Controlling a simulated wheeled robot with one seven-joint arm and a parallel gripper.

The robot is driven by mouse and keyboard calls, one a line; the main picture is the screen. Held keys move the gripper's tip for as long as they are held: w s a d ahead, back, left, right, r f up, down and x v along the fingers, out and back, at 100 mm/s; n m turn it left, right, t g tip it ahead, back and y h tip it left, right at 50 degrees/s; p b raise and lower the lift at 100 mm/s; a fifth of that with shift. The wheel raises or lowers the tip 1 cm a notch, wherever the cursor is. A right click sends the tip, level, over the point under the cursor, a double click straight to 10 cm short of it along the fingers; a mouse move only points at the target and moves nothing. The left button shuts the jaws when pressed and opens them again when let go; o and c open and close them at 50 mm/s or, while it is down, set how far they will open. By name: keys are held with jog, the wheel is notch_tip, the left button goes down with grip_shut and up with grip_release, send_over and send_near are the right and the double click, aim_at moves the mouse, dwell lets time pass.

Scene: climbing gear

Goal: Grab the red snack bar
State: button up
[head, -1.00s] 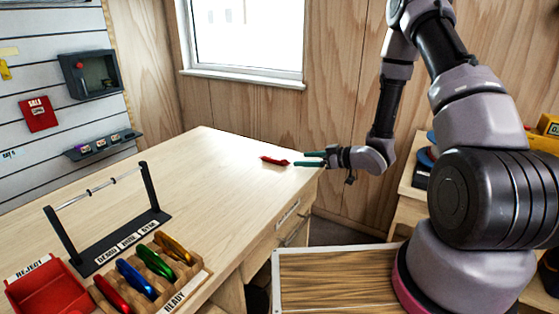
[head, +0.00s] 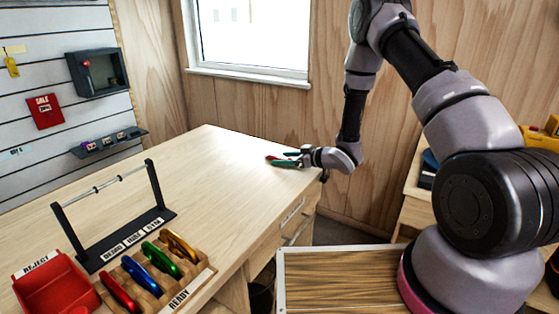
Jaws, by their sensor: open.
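The red snack bar (head: 272,158) lies on the far right part of the wooden workbench (head: 225,150). Only a small part of it shows, because my gripper covers the rest. My gripper (head: 284,158) has its two green fingers apart and reaches in from the right, low over the bench top. The fingers overlap the bar in the picture. I cannot tell from this view whether they touch it or stand on both sides of it.
A black stand with a bar (head: 112,215), a red reject bin (head: 58,288) and a wooden ready rack (head: 185,285) with several coloured carabiners occupy the near left of the bench. The bench middle is clear. A window and wood wall stand behind.

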grip_shut()
